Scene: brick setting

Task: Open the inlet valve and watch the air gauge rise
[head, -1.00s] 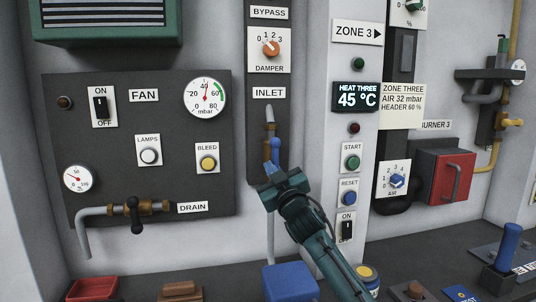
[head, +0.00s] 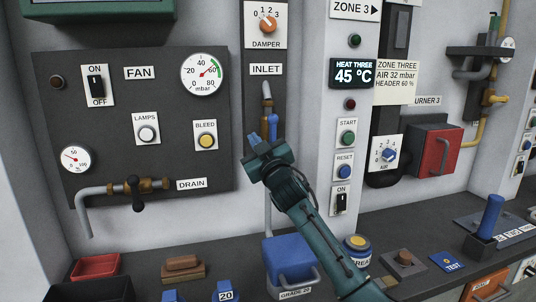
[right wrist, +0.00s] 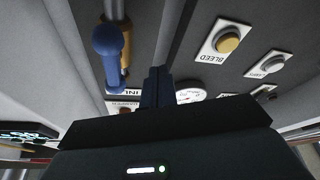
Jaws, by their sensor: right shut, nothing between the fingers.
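The inlet valve's blue lever (head: 272,127) stands upright along the grey and brass pipe below the INLET label (head: 266,69). In the right wrist view the blue lever (right wrist: 108,55) shows at upper left. My right gripper (head: 250,151) is shut and empty, just below and left of the lever, with a gap between them. Its blue fingers (right wrist: 155,86) are together in the right wrist view. The round mbar gauge (head: 203,74) is on the fan panel to the left; its needle points up and right, exact reading unclear. My left gripper is not in view.
The DRAIN valve (head: 135,190) and BLEED button (head: 206,140) are on the fan panel (head: 100,130). A blue bin (head: 288,258) stands on the bench under my right arm. The START and RESET column is to the right.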

